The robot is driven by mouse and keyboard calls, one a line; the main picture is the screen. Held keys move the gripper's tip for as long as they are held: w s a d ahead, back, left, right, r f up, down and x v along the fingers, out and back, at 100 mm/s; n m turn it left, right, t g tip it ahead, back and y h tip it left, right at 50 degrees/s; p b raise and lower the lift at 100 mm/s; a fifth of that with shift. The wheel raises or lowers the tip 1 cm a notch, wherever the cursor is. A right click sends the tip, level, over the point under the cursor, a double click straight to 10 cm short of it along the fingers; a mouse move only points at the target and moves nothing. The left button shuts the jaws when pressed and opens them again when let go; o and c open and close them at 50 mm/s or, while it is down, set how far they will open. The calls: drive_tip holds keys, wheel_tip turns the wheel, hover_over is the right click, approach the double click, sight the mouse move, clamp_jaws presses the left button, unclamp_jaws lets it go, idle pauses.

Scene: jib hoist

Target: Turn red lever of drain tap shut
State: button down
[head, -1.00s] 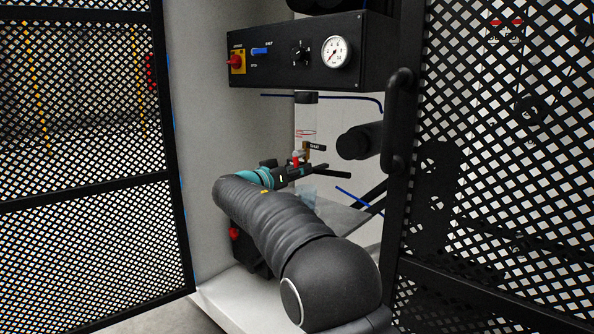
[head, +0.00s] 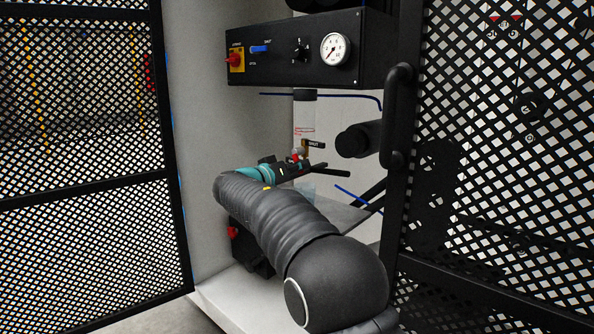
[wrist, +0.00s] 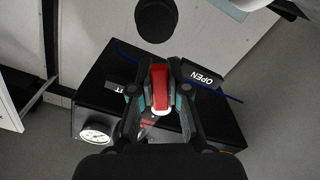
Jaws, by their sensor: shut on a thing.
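The red lever (wrist: 160,88) of the drain tap lies between my two fingers in the wrist view, and my gripper (wrist: 158,82) is shut on it. In the head view only a small red part of the lever (head: 295,157) shows beside the fingers. The brass drain tap (head: 305,152) sits below a clear bowl (head: 305,115). A black SHUT plate (head: 315,144) is beside the tap in the head view. An OPEN plate (wrist: 201,77) shows right of the lever in the wrist view. My fingers hide part of the tap.
A black control panel (head: 290,73) with a gauge (head: 335,48) hangs above the tap. A black cylinder (head: 358,140) is to its right. Open mesh doors stand left (head: 85,120) and right (head: 490,180), the right one with a black handle (head: 397,115). Blue hoses run nearby.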

drive_tip(key=n, duration=0.3)
drive_tip(key=shift+s+d+r, duration=0.25)
drive_tip(key=shift+d+r, duration=0.05)
drive_tip(key=shift+r, duration=0.05)
drive_tip(key=n, duration=0.2)
drive_tip(key=r+n+p, duration=0.1)
drive_tip(key=shift+s+d+r+n, duration=0.1)
drive_tip(key=shift+s+d+n, duration=0.15)
drive_tip(key=shift+d+n, duration=0.05)
drive_tip(key=shift+s+d+r+n+p, duration=0.1)
drive_tip(key=shift+r+n+p, duration=0.2)
drive_tip(key=shift+n+p, duration=0.5)
drive_tip(key=shift+r+n+p, duration=0.3)
drive_tip(key=shift+n+p, duration=0.05)
drive_tip(key=shift+n, duration=0.8)
drive_tip(key=shift+s+d+r+n+p, duration=0.1)
drive_tip(key=shift+r+n+p, duration=0.2)
drive_tip(key=shift+n+p, duration=0.5)
drive_tip(key=shift+n, duration=0.25)
drive_tip(key=c, duration=1.1)
unclamp_jaws()
drive_tip(key=shift+w, duration=0.1)
drive_tip(key=v, duration=1.2)
drive_tip(key=shift+a, duration=0.1)
